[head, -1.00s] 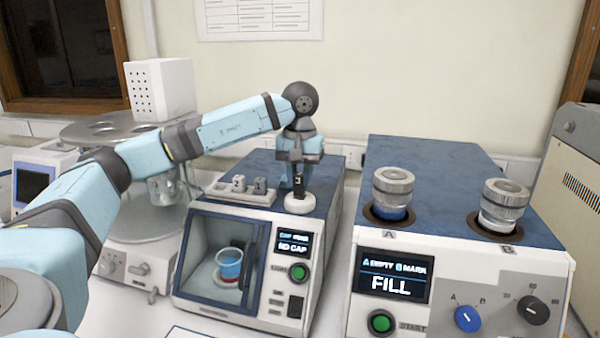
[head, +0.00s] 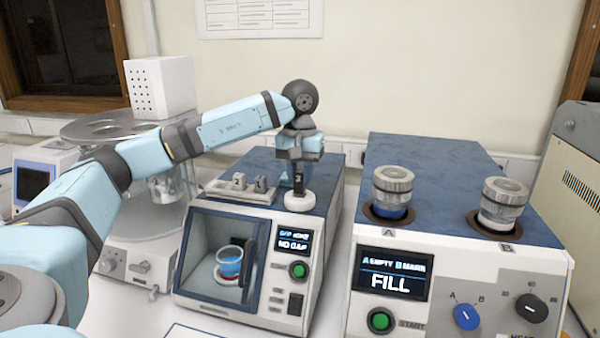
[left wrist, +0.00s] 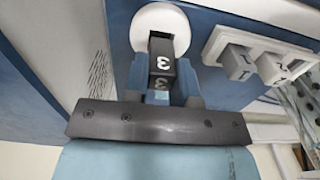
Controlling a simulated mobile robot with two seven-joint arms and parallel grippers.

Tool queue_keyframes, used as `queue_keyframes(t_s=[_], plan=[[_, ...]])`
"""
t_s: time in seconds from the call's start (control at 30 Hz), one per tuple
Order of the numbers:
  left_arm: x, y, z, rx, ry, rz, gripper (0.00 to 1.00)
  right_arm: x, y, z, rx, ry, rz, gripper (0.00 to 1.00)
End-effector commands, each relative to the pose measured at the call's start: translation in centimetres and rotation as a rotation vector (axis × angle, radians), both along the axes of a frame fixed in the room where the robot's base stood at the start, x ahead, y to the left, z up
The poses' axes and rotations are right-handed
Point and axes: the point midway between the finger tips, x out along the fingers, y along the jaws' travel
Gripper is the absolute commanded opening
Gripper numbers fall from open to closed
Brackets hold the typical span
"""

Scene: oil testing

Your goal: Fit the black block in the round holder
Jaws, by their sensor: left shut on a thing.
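The black block (head: 299,184), marked 3 on one face, is upright in my left gripper (head: 299,172). In the left wrist view the block (left wrist: 162,62) sits between the two blue fingers of the gripper (left wrist: 163,75). The round holder (head: 299,203) is a white disc on top of the blue-topped machine. The block's lower end is at the middle of the holder, and the holder (left wrist: 160,22) also shows behind that end in the left wrist view. I cannot tell whether the block is seated in it. My right gripper is out of view.
A white rack (head: 241,190) with grey blocks marked 1 and 2 stands left of the holder. Below is the chamber with a blue cup (head: 230,262). The FILL machine (head: 440,160) with two capped jars stands right. A round metal apparatus is left.

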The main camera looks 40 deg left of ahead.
Motion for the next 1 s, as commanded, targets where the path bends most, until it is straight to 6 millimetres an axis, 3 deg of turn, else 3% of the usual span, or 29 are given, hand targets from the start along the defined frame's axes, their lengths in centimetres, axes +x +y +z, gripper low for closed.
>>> queue_keyframes(t_s=[1.0], plan=[[0.0, 0.0, -1.5, 0.0, -0.001, 0.0, 0.02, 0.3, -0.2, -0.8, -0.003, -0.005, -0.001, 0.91]])
